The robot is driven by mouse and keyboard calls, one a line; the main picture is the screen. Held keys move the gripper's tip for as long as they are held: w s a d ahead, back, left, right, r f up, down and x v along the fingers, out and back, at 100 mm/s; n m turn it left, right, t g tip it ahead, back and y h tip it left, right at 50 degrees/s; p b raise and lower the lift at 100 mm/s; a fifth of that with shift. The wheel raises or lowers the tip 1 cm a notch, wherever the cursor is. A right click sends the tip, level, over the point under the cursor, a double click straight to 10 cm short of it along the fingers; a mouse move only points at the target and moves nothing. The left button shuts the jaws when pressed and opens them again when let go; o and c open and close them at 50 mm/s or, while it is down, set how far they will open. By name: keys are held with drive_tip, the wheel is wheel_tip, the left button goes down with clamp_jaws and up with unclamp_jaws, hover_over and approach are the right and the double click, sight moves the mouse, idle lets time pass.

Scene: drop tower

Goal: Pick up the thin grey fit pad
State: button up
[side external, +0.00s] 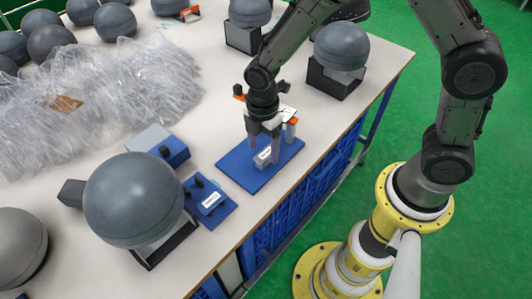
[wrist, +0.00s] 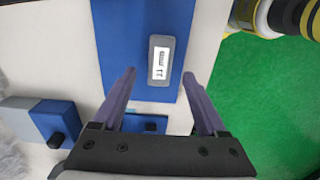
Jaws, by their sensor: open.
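The thin grey fit pad (wrist: 155,81) lies flat on a blue mat (wrist: 120,35) in the wrist view, with a white printed label on its top. In the side external view the pad (side external: 263,158) is partly hidden by a finger. My gripper (side external: 264,148) is above the mat, pointing down. In the wrist view my gripper (wrist: 158,73) is open, with one finger to each side of the pad's near end. Nothing is held. The exact height of the fingertips over the pad is hard to tell.
A blue fixture (side external: 205,208) with a white label and another blue block (side external: 174,151) stand left of the mat. A large grey sphere (side external: 135,200) rests on a stand at the front. Clear plastic wrap (side external: 100,95) covers the left table. The table edge is close to the mat's right.

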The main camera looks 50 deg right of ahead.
drive_tip(key=shift+f, duration=0.7)
clamp_jaws()
drive_tip(key=shift+r, duration=0.15)
